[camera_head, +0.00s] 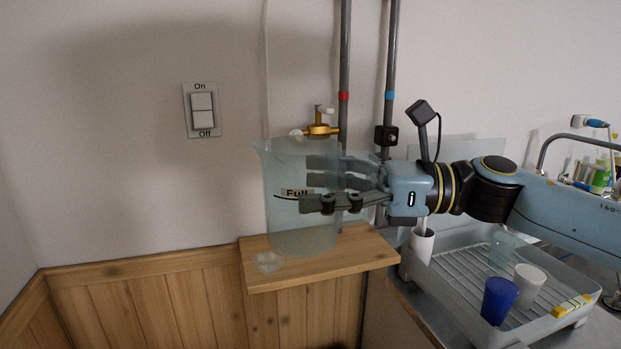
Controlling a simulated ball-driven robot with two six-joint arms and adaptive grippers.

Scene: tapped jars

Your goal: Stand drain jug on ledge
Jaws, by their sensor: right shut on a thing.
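The drain jug (290,228) is a large clear, bluish jug with a "Full" mark and a line on its side. It is upright over the wooden ledge (350,262), its base at the ledge's top; I cannot tell whether it rests there or hangs just above. My right gripper (318,186) comes in from the right and is shut on the jug, with one finger in front of it and the others seen through its wall. A brass tap (320,129) shows behind and above the jug's rim. My left gripper is not in view.
A small clear object (267,262) lies on the ledge at the jug's front left. Two grey pipes (344,60) run up the wall behind. A drying rack (470,326) with a blue cup (498,300) and white cups stands at the right. A wall switch (202,110) is at the left.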

